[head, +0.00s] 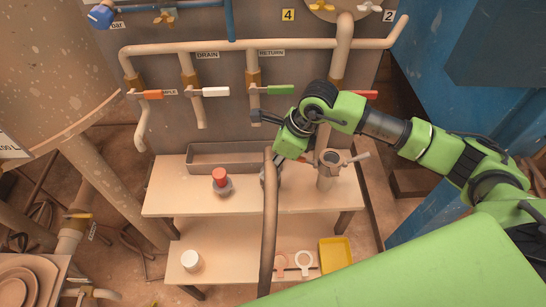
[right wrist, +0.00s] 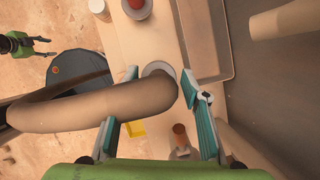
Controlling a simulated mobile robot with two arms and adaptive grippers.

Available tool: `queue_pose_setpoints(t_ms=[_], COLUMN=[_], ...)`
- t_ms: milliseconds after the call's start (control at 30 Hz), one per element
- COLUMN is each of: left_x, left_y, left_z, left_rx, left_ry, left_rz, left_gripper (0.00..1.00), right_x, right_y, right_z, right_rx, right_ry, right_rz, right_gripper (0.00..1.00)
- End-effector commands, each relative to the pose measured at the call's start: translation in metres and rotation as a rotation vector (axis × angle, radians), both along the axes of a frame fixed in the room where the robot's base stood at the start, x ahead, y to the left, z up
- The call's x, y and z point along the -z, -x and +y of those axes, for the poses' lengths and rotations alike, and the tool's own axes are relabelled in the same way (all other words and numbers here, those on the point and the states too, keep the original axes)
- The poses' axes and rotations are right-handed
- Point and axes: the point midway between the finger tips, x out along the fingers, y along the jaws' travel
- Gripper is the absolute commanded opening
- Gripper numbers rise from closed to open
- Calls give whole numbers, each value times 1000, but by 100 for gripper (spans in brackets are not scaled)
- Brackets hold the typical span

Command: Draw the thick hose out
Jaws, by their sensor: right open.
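The thick brown hose (head: 269,215) rises from the lower edge of the head view to a grey round fitting on the bench. In the right wrist view the hose (right wrist: 95,103) comes in from the left and bends down at the grey round fitting (right wrist: 158,69). Its end is hidden. My right gripper (right wrist: 161,75) is open, with its fingers on either side of the hose's bend; I cannot tell whether they touch it. In the head view it is mostly behind the hose. My left gripper (right wrist: 46,47) shows small at the upper left, fingers apart and empty.
On the bench (head: 168,200) stand a red-topped piece (head: 219,177), a metal cylinder with a handle (head: 327,172) and a long grey tray (head: 222,148). Pipes with coloured valve levers (head: 281,89) run behind. The lower shelf holds a white cup (head: 190,260) and yellow tray (head: 336,253).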

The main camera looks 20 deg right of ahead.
Motion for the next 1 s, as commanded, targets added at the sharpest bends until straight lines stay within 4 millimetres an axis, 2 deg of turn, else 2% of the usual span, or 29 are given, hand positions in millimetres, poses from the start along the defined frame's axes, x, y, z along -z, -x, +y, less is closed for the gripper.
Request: queue_pose_setpoints(t_ms=[100, 133, 267, 300, 567, 1000], left_x=[0, 0, 0, 0, -1, -9], left_y=[0, 0, 0, 0, 0, 0], left_z=[0, 0, 0, 0, 0, 0], left_rx=[0, 0, 0, 0, 0, -1], left_ry=[0, 0, 0, 0, 0, 0], left_rz=[0, 0, 0, 0, -1, 0], left_gripper=[41, 41, 41, 41, 41, 41], right_x=[0, 0, 0, 0, -4, -22], right_y=[0, 0, 0, 0, -1, -1], right_z=[0, 0, 0, 0, 0, 0], right_rx=[0, 0, 0, 1, 0, 1], right_ry=[0, 0, 0, 0, -2, -1], right_rz=[0, 0, 0, 0, -2, -3], right_gripper=[42, 37, 3, 0, 0, 0])
